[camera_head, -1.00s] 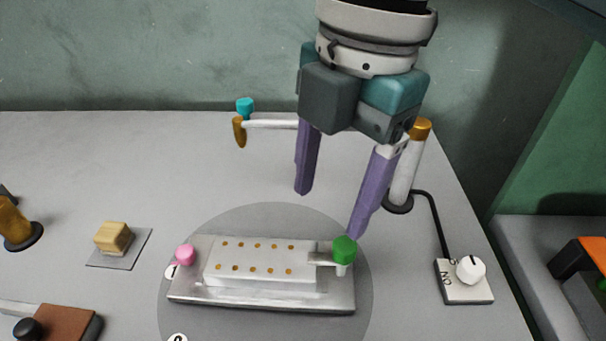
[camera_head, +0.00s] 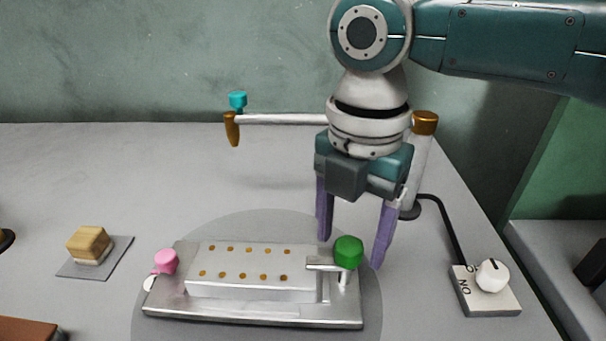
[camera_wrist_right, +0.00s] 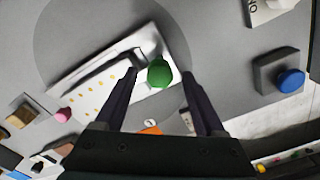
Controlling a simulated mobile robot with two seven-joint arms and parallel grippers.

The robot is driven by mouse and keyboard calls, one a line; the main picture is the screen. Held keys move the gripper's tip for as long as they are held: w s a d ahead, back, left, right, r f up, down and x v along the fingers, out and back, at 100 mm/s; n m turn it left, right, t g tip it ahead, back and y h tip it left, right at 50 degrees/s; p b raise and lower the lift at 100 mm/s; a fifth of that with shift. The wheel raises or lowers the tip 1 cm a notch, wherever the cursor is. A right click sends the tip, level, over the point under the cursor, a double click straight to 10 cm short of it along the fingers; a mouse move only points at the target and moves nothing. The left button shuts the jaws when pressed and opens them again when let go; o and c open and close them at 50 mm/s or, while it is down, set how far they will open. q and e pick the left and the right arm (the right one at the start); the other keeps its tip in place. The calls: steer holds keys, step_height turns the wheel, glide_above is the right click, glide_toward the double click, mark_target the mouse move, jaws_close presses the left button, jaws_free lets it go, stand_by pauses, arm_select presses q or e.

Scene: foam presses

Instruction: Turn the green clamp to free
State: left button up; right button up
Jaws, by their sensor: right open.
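The green clamp (camera_head: 348,252) is a round green knob on a post with a silver bar. The bar reaches left over the end of the metal block (camera_head: 250,288) with orange dots. In the right wrist view the green knob (camera_wrist_right: 160,72) lies between the fingertips. My right gripper (camera_head: 352,251) is open and points down, with its purple fingers on either side of the knob. I see no clear contact; in the wrist view a gap shows on each side (camera_wrist_right: 160,72). A pink clamp (camera_head: 166,262) sits at the plate's left end. My left gripper is not in view.
A stand with a white post (camera_head: 421,165) and horizontal arm rises behind my right gripper. A switch box with white dial (camera_head: 492,276) stands at the right. A wooden block (camera_head: 89,243) lies on a grey pad at the left.

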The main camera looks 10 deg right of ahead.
steer(key=shift+f, duration=0.2)
steer(key=shift+c, duration=0.4)
jaws_close()
